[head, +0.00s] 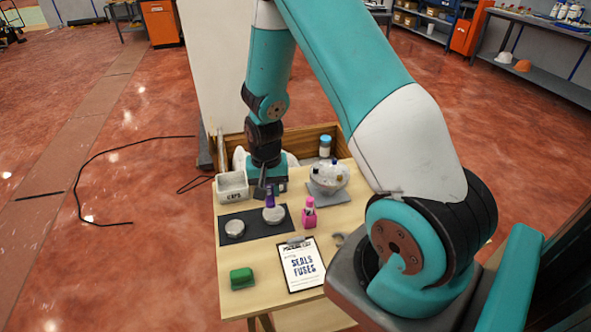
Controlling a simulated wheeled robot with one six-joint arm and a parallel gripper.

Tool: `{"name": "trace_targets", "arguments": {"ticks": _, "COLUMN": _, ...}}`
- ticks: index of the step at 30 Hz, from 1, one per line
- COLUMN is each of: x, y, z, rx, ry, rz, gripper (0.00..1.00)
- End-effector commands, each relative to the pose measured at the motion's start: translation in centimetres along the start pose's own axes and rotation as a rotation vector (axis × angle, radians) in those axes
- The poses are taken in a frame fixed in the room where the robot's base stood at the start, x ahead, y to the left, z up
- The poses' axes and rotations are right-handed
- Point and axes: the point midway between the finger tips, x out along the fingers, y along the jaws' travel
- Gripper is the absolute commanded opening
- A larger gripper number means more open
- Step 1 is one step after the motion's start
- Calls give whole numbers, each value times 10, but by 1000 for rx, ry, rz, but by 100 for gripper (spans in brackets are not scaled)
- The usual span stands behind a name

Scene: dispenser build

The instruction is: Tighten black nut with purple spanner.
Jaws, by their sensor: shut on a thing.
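My gripper (265,186) points down above the far edge of the black mat (254,228). It is shut on a small upright purple thing (269,198). The purple thing is too small in the picture to tell whether it is the spanner. Its lower end is close to a round silver-grey piece (274,215) on the mat; I cannot tell whether they touch. A second round silver-grey piece (234,229) lies to the left on the mat. I cannot make out a black nut.
A white bin marked CAPS (232,187) stands left of my gripper. A bowl (329,178) stands to the right. A pink bottle (309,214), a green block (242,278) and a clipboard (300,265) are nearer. My arm covers the table's right side.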

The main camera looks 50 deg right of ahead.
Motion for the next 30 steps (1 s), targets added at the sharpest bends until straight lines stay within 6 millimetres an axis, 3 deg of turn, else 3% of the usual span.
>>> {"name": "trace_targets", "arguments": {"ticks": 1, "x": -1, "y": 20, "z": -13, "rx": 153, "ry": 0, "rz": 1, "gripper": 0}}
{"name": "trace_targets", "arguments": {"ticks": 3, "x": 1, "y": 41, "z": -24, "rx": 342, "ry": -1, "rz": 1, "gripper": 0}}
{"name": "trace_targets", "arguments": {"ticks": 9, "x": 6, "y": 73, "z": -40, "rx": 638, "ry": 0, "rz": 1, "gripper": 0}}
{"name": "trace_targets", "arguments": {"ticks": 27, "x": 34, "y": 72, "z": -41, "rx": 655, "ry": 2, "rz": 0, "gripper": 0}}
{"name": "trace_targets", "arguments": {"ticks": 30, "x": 31, "y": 72, "z": -41, "rx": 654, "ry": 2, "rz": 0, "gripper": 0}}
